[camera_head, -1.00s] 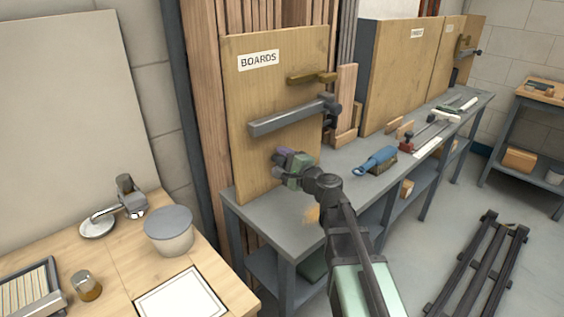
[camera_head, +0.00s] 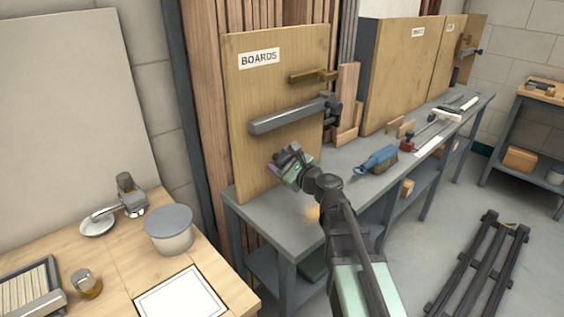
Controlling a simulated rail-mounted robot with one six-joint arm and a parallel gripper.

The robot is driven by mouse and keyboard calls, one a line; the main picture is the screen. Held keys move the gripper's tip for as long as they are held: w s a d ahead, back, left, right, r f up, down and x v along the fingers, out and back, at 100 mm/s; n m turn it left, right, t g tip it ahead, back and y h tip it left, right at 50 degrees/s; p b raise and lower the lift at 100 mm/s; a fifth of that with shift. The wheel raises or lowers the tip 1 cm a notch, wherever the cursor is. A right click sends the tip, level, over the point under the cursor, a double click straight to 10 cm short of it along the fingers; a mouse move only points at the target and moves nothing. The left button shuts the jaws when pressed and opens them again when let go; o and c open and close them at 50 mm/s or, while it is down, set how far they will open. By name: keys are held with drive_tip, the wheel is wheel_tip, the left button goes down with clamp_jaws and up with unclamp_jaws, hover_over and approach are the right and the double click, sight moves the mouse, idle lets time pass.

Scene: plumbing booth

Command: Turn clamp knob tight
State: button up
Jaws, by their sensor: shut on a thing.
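A tan wooden panel labelled BOARDS (camera_head: 278,75) stands upright at the back of the grey bench. A grey clamp bar (camera_head: 288,115) crosses its face, with a dark clamp end (camera_head: 333,108) at the panel's right edge. My gripper (camera_head: 283,158) is low against the panel's front, below the bar, and is tilted. It is shut on what I take to be the clamp knob. The knob is mostly hidden by the jaws and too small to make out, so I cannot tell how tight it sits.
A brass-coloured bar (camera_head: 313,76) sits higher on the panel. A blue tool (camera_head: 377,158) and other tools lie along the grey bench (camera_head: 345,170) to the right. A lidded tub (camera_head: 169,230) and a lamp-like metal item (camera_head: 128,200) stand on the wooden table at left.

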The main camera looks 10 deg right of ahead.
drive_tip(key=shift+m, duration=0.3)
drive_tip(key=o, duration=0.9)
drive_tip(key=v, duration=1.1)
drive_tip(key=shift+a+r, duration=0.1)
drive_tip(key=shift+r, duration=0.05)
